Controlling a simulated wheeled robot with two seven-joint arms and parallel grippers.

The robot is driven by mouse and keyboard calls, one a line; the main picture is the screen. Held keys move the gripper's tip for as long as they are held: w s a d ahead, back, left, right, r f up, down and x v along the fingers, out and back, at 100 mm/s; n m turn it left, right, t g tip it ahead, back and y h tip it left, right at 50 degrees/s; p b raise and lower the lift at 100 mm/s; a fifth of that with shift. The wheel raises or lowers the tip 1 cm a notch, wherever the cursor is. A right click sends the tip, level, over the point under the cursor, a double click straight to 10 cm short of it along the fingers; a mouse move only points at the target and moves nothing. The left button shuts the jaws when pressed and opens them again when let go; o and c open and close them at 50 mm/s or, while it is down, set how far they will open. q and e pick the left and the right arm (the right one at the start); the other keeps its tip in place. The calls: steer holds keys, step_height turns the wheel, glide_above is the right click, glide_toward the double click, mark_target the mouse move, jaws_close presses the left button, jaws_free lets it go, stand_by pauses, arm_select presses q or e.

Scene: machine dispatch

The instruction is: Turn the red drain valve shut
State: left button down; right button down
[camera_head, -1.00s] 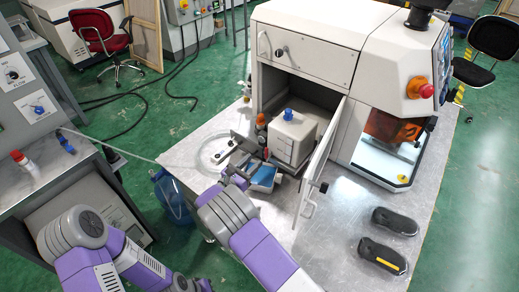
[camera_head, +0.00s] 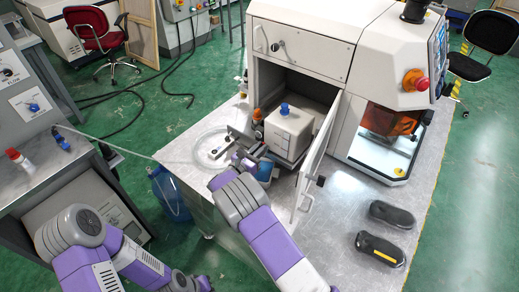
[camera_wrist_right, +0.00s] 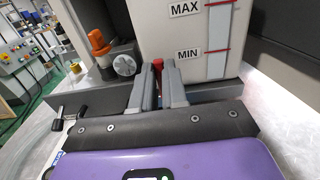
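The red drain valve (camera_wrist_right: 158,66) shows in the right wrist view as a small red piece low in front of the white tank (camera_wrist_right: 185,38) with MAX and MIN marks. My right gripper (camera_wrist_right: 159,78) has its two grey fingers on either side of it, with little gap showing. Most of the valve is hidden by the fingers. In the head view my right gripper (camera_head: 244,160) is at the front of the tank (camera_head: 289,130), and the valve cannot be made out there. My left arm is at the lower left; its gripper is out of the picture.
An orange-capped fitting (camera_wrist_right: 97,42) with a round grey knob (camera_wrist_right: 124,65) is left of the tank. The open cabinet door (camera_head: 315,165) stands to the right of my right arm. A clear hose (camera_head: 195,142) lies on the table. Two dark handheld devices (camera_head: 380,249) lie at the right.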

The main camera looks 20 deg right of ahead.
steer(key=shift+s, duration=0.1)
stand_by(0.3)
steer(key=m+b, duration=0.2)
steer(key=m, duration=0.1)
steer(key=s+d+m+b, duration=0.1)
steer(key=b, duration=0.1)
steer(key=shift+f+m, duration=0.35)
steer(key=shift+m, duration=0.05)
steer(key=m+b, duration=0.2)
steer(key=b, duration=0.1)
steer(key=s+f+m+b, duration=0.1)
steer(key=m+b, duration=0.2)
steer(key=d+f+m+b, duration=0.1)
steer(key=m+b, duration=0.2)
steer(key=shift+s, duration=0.2)
steer(key=m+b, duration=0.2)
steer(key=shift+s+f+m, duration=0.1)
steer(key=shift+f+m, duration=0.05)
steer(key=shift+m, duration=0.15)
steer(key=shift+d+f+m, duration=0.1)
steer(key=shift+f+m, duration=0.2)
steer(key=shift+m, duration=1)
steer(key=c, duration=1.2)
jaws_free()
steer(key=shift+o, duration=0.2)
